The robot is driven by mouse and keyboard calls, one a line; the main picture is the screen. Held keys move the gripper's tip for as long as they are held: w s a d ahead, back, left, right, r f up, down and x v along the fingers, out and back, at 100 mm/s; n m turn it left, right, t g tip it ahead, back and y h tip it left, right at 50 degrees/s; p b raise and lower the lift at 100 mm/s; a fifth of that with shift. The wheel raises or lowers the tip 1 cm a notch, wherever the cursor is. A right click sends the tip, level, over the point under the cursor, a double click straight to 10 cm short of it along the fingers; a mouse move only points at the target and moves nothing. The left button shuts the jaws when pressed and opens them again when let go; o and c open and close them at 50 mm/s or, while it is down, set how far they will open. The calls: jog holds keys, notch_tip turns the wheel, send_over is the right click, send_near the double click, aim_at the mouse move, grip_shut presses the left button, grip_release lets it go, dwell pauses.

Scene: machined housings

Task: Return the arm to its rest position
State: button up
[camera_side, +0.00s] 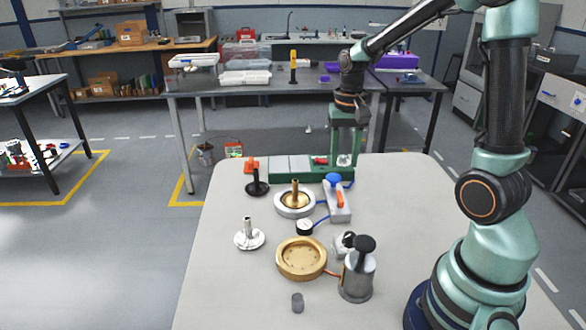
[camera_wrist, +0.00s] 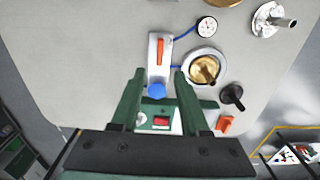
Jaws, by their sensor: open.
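My gripper (camera_side: 346,158) hangs low at the far end of the table, pointing down over a green fixture (camera_side: 320,176). Its jaws are apart. A silver knob-like part (camera_side: 344,161) shows between or behind the fingers in the side view; I cannot tell whether they touch it. In the wrist view my gripper (camera_wrist: 157,73) has two green fingers spread wide, with no held part visible. Between them lie a blue knob (camera_wrist: 156,91), a red switch (camera_wrist: 161,122) on the fixture and part of a white block with an orange lever (camera_wrist: 162,50).
A round housing with a brass insert (camera_side: 295,200), a gauge (camera_side: 304,227), a brass ring (camera_side: 302,259) and a grey cylinder with black knob (camera_side: 357,277) stand nearer. A silver flange (camera_side: 249,238) and black knob (camera_side: 257,184) are left. The table's right side (camera_side: 400,215) is clear.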

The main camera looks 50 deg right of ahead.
jog(key=shift+r, duration=0.95)
jog(key=shift+r, duration=0.1)
jog(key=s+a+r+n+t, duration=0.2)
jog(key=a+r+n, duration=0.2)
jog(key=a, duration=0.2)
jog(key=s+a+r+n+t, duration=0.3)
jog(key=a+r+n, duration=0.1)
jog(key=a, duration=0.3)
jog(key=shift+s+n+t, duration=0.3)
jog(key=shift+s+n, duration=0.05)
jog(key=shift+n, duration=0.25)
